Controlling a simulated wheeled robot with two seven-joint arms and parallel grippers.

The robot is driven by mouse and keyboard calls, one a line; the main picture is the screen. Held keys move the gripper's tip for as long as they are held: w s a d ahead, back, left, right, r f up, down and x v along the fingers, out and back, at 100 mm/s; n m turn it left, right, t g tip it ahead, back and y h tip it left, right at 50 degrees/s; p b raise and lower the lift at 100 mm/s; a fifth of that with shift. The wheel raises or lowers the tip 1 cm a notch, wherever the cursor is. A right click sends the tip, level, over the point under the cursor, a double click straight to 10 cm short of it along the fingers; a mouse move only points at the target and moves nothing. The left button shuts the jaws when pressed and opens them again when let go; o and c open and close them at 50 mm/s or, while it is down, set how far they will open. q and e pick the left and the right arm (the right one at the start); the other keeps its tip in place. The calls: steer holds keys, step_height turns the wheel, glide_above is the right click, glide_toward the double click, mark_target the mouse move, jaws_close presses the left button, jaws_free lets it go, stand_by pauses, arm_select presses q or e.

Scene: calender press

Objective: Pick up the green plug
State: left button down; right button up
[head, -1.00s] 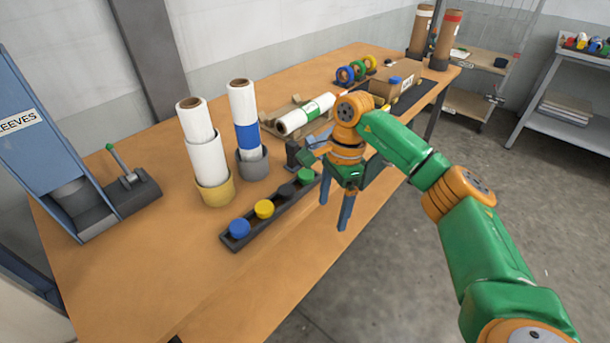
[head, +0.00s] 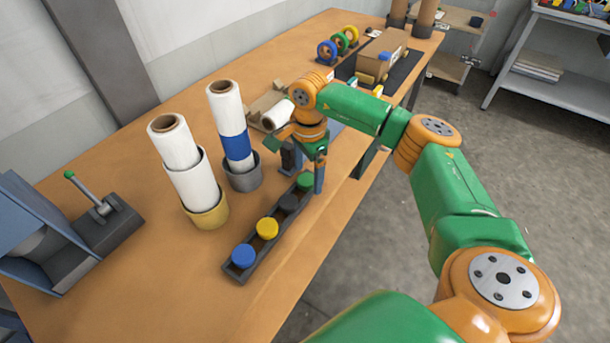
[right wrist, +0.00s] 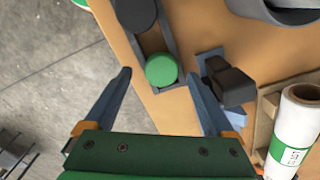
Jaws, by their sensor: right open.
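The green plug (head: 305,181) is a round green cap at the far end of a dark narrow tray (head: 253,258) on the wooden table. It also shows in the right wrist view (right wrist: 161,69), seated in the tray's end. My right gripper (head: 308,180) is over that end of the tray. In the right wrist view its two blue fingers (right wrist: 160,80) are spread wide, with the green plug between and slightly beyond them, apart from both. Nothing is held. My left gripper is not in view.
The tray also holds a blue plug (head: 243,256), a yellow plug (head: 267,228) and a dark plug (head: 290,204). White rolls stand in a yellow cup (head: 208,213) and a grey cup (head: 243,178) to the left. A dark block (right wrist: 229,82) stands close to one finger.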

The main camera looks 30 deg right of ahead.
steer(key=shift+w+f, duration=0.15)
steer(key=shift+f, duration=0.4)
steer(key=shift+r, duration=0.1)
steer(key=c, duration=0.7)
jaws_close()
steer(key=shift+r+b, duration=0.25)
steer(key=shift+b, duration=0.1)
steer(key=r, duration=0.1)
steer(key=r+b, duration=0.1)
steer(key=shift+s+r, duration=0.2)
steer(key=shift+r, duration=0.2)
steer(key=s+a+r, duration=0.2)
steer(key=s+r, duration=0.3)
steer(key=s, duration=0.1)
steer(key=s+a+r+b, duration=0.1)
steer(key=s+a+r, duration=0.1)
steer(key=s+r, duration=0.2)
steer(key=s, duration=0.3)
steer(key=shift+a+r, duration=0.35)
